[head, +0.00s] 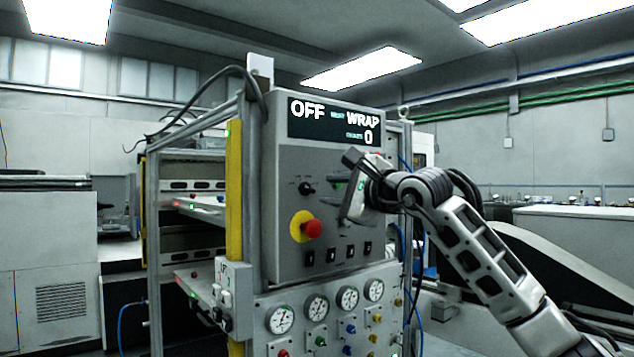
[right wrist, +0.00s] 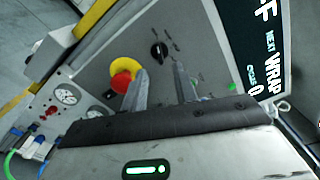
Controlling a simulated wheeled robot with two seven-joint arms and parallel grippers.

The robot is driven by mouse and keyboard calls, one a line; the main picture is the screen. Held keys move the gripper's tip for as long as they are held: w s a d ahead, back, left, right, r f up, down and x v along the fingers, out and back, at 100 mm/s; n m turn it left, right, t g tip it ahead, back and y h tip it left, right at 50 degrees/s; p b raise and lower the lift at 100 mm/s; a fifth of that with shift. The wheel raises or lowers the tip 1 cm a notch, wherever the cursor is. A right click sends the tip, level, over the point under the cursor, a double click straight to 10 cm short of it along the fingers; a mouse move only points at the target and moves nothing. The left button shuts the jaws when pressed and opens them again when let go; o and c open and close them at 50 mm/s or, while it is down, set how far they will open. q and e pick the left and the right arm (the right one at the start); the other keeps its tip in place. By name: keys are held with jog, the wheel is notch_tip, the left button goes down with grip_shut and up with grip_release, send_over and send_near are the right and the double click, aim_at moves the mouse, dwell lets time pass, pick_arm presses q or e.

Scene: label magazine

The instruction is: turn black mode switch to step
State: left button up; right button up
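The black mode switch (head: 306,188) is a small black knob on the upper left of the grey control panel (head: 285,240). Small labels around it are too small to read. My right gripper (head: 347,196) is in front of the panel, to the right of the knob in the head view. In the right wrist view the knob (right wrist: 158,50) shows beyond and between the tips of my two fingers (right wrist: 160,70). The fingers are apart with nothing between them, and no contact with the knob shows. My left gripper is out of view.
A red mushroom button (head: 312,229) on a yellow disc sits just below the knob; it looks close to one finger in the right wrist view (right wrist: 121,82). The display (head: 335,122) above reads OFF and WRAP. Gauges (head: 317,307) and coloured knobs are below.

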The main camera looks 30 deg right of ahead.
aim_at(310, 189)
jog(key=w, duration=0.3)
jog(key=w+p, duration=0.1)
jog(key=w, duration=0.1)
jog(key=shift+w+a, duration=0.2)
jog(key=shift+a, duration=0.05)
grip_shut()
